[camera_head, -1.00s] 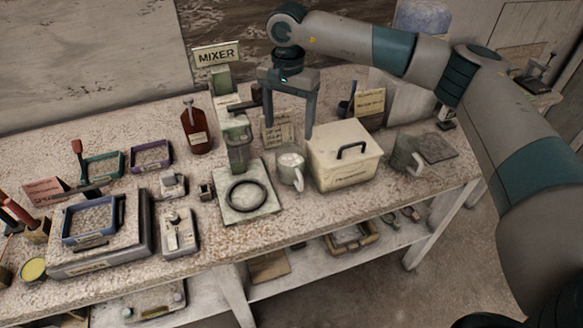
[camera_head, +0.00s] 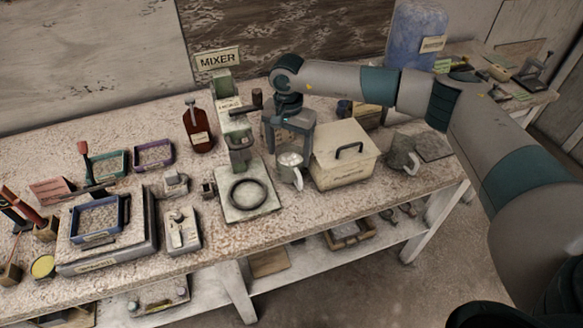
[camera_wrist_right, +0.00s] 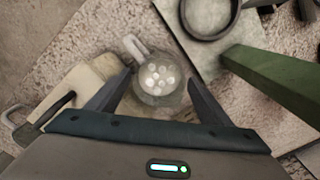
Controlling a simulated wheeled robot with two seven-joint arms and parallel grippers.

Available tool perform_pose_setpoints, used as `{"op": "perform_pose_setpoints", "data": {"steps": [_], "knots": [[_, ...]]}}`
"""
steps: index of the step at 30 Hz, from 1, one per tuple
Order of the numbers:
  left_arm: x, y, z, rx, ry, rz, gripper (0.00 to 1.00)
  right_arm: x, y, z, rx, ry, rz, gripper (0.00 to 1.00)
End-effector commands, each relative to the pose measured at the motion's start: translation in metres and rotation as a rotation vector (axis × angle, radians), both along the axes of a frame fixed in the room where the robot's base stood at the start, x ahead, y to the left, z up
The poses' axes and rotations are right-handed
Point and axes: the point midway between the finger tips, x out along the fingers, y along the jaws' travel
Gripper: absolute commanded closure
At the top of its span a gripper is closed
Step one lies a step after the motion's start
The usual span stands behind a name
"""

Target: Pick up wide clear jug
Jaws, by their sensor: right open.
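A clear jug with a handle and whitish balls inside (camera_head: 290,168) stands on the speckled table between the mixer and a cream lidded box. It also shows from above in the right wrist view (camera_wrist_right: 158,78), its handle pointing up and left. My right gripper (camera_head: 288,148) is open just above and behind this jug. In the right wrist view my gripper's fingers (camera_wrist_right: 160,82) are spread on either side of it; I cannot tell whether they touch it. Another greyish jug (camera_head: 402,152) stands right of the box. My left gripper is out of view.
The cream box (camera_head: 345,172) stands close on the jug's right. The mixer (camera_head: 240,125), with a black ring (camera_head: 249,194) on its base plate, stands close on the left. A brown bottle (camera_head: 198,130) is farther left.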

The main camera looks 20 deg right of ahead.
Motion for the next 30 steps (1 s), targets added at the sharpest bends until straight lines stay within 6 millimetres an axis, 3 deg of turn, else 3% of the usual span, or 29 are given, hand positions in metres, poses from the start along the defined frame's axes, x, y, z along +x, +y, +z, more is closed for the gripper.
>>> {"op": "perform_pose_setpoints", "data": {"steps": [5,18,30], "knots": [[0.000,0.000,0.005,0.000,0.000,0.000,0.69,0.000,0.000,-0.007,0.000,0.001,0.000,0.27],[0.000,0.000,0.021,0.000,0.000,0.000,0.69,0.000,0.000,-0.056,0.000,0.001,0.000,0.27],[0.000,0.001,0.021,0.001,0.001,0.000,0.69,0.000,0.000,-0.058,0.000,0.000,0.000,0.27]]}}
